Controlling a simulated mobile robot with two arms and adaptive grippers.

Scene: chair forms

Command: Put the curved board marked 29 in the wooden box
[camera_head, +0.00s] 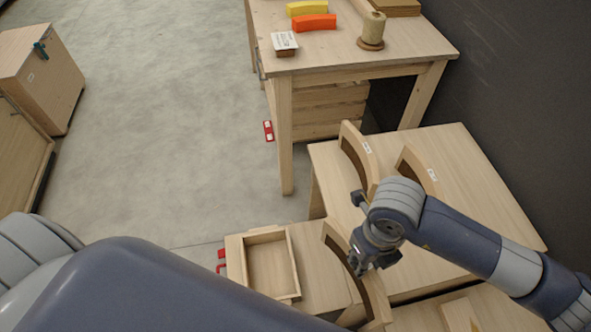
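A curved wooden board (336,240) stands on edge beside a shallow open wooden tray-like box (292,262); no number is readable on it. The box looks empty. Two more curved boards, one at the left (352,145) and one at the right (408,160), stand on the table behind, with white labels too small to read. My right gripper (358,264) is at the middle of the front board's upper edge and covers part of it. Whether its fingers are closed on the board is unclear. My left gripper is outside the view; only my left arm shows.
A higher table (345,52) holds a yellow block (307,8), an orange block (314,23), a spool (372,30) and a labelled item (285,43). A wooden chest (45,85) stands at the left. Open grey floor (170,120) lies between.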

